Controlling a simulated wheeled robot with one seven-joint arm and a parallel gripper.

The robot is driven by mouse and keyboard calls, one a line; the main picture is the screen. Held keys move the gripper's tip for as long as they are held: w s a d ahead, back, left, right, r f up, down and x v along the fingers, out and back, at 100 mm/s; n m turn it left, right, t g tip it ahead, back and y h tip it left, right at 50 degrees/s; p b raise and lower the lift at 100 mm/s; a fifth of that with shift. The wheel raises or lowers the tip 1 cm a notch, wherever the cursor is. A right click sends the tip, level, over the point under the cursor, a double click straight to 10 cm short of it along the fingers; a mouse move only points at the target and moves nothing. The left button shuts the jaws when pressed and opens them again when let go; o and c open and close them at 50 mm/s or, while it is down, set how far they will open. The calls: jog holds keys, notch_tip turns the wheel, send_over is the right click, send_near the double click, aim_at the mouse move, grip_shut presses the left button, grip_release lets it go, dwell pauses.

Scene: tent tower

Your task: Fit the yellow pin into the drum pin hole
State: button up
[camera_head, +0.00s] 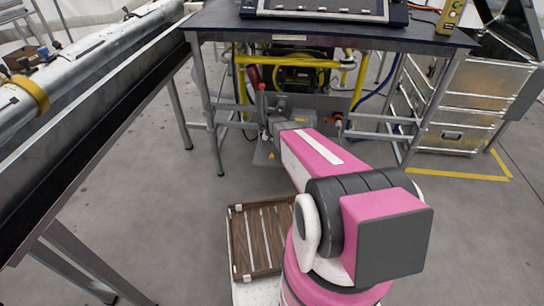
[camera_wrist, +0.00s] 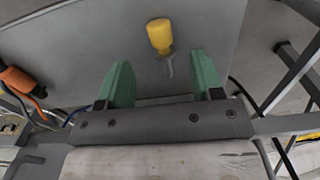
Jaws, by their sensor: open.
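The yellow pin (camera_wrist: 160,36) shows in the wrist view, with a yellow head and a thin grey bent part (camera_wrist: 169,68) below it, in front of a flat grey surface. My gripper (camera_wrist: 160,74) has two green fingers spread apart, with nothing between them. The pin's head appears beyond the fingertips, roughly centred between them; I cannot tell how far off. In the head view my arm reaches under the table, and its fingers and the pin are not clear there. A dark drum-like machine (camera_head: 300,80) sits in a yellow frame behind. I cannot make out the pin hole.
The dark table (camera_head: 330,32) stands over my arm's reach, with metal legs and crossbars around. An orange-handled item (camera_wrist: 20,80) and cables lie at the left in the wrist view. Metal drawers (camera_head: 460,110) stand at right; a slatted wooden crate (camera_head: 262,240) is near my base.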

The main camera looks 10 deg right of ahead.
aim_at(272, 154)
jog(key=shift+w+f, duration=0.1)
jog(key=shift+f, duration=2.55)
jog(key=c, duration=1)
